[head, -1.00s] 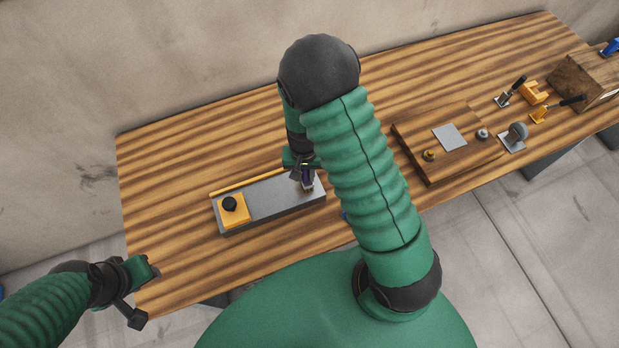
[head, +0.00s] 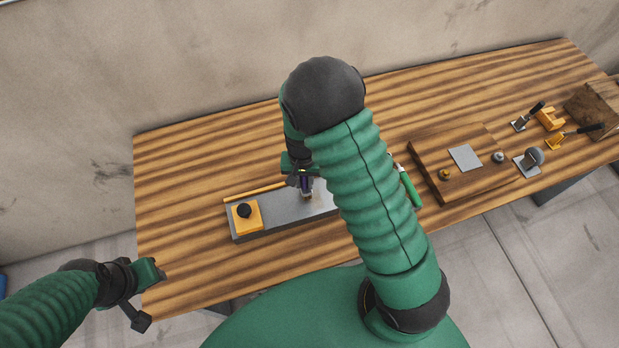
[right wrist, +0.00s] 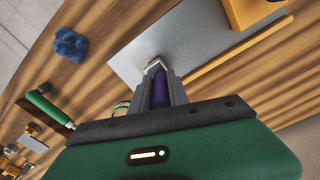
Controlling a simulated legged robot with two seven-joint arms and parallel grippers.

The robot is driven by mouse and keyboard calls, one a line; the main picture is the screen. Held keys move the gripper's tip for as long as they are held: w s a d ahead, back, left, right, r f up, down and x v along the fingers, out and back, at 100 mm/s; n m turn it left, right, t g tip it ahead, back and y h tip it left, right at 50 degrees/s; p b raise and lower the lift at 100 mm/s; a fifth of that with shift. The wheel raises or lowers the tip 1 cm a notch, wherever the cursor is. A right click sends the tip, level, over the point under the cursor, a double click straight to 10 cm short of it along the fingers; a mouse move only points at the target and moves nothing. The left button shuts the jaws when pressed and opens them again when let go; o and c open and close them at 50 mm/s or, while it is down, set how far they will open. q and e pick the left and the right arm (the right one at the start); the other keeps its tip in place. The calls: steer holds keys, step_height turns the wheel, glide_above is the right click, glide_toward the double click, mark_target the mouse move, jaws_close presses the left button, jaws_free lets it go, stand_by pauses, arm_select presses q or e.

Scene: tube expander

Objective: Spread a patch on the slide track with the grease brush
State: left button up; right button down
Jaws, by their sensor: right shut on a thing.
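The slide track (head: 282,213) is a grey flat bar on the bench, with a yellow block (head: 247,217) with a black knob on its left end. My right gripper (head: 304,182) is shut on the purple handle of the grease brush (right wrist: 158,88), above the track. The brush's pale tip (right wrist: 155,64) is at the track surface (right wrist: 200,42) in the right wrist view; I cannot tell whether it touches. My left gripper (head: 150,294) is open and empty at the bench's front left corner.
A yellow rod (head: 255,192) lies along the track's back edge. A green-handled tool (head: 411,190) and a wooden board (head: 432,178) are to the right. A blue crumpled cloth (right wrist: 70,44) shows in the right wrist view. The bench's back left is clear.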

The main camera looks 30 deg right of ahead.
steer(key=shift+s+a+f, duration=0.1)
steer(key=shift+a+f, duration=0.2)
steer(key=shift+d+f, duration=0.45)
steer(key=shift+d, duration=0.25)
steer(key=shift+a+r, duration=0.1)
steer(key=shift+a, duration=0.4)
steer(key=shift+s+d, duration=0.1)
steer(key=shift+d, duration=0.05)
steer(key=s, duration=0.4)
steer(key=shift+s+a, duration=0.15)
steer(key=shift+a, duration=0.1)
steer(key=a, duration=0.1)
steer(key=a+r, duration=0.1)
steer(key=shift+w+a+r, duration=0.3)
steer(key=shift+w+a, duration=0.1)
